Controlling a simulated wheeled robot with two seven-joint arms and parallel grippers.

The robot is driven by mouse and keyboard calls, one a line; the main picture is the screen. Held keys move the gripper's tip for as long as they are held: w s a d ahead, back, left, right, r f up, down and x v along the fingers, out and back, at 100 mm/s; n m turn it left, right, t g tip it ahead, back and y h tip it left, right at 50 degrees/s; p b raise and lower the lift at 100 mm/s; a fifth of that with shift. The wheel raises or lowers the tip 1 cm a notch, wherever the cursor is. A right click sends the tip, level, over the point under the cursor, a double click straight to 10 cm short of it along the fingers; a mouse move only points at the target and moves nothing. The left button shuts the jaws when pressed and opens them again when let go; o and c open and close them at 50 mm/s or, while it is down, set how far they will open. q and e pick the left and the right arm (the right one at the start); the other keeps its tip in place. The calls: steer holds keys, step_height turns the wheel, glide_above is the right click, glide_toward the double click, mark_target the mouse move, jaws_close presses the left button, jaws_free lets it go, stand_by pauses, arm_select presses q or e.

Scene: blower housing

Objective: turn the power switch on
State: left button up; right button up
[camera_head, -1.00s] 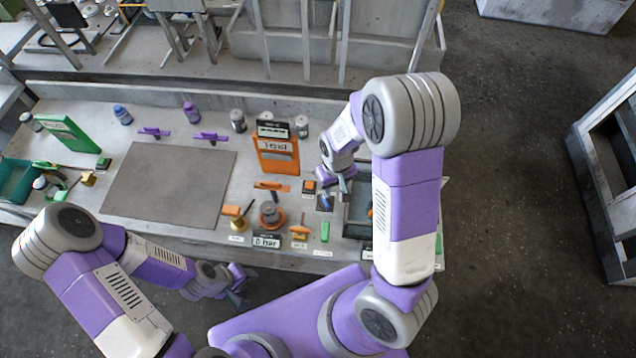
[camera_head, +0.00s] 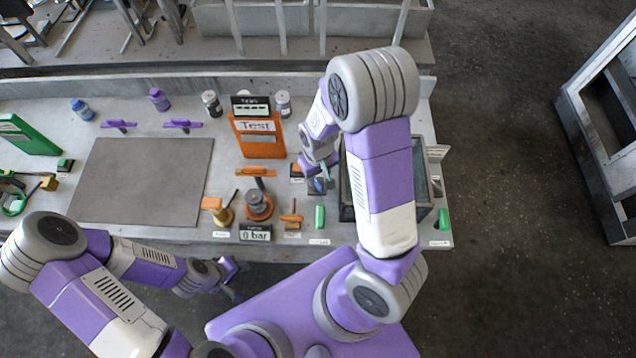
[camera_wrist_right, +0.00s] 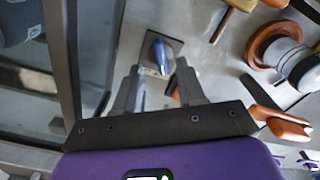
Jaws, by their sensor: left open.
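A blue switch lever (camera_head: 318,185) stands on a small dark plate at the front of the bench, left of the grey bin. It is likely the power switch, but I can read no label on it. In the right wrist view the lever (camera_wrist_right: 157,52) shows just beyond the fingertips, roughly in line with the gap. My right gripper (camera_wrist_right: 155,75) is open, fingers apart, over the switch; contact cannot be told. In the head view the right gripper (camera_head: 318,171) partly hides the plate. My left gripper (camera_head: 233,278) is open and empty in front of the bench.
The grey bin (camera_head: 430,195) stands close right of the switch. An orange-topped block (camera_head: 297,170) sits just behind-left. A bare grey mat (camera_head: 145,180) lies left.

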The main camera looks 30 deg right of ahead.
mark_target(318, 184)
steer(key=shift+f+b, duration=0.45)
steer(key=shift+f, duration=1.95)
jaws_close()
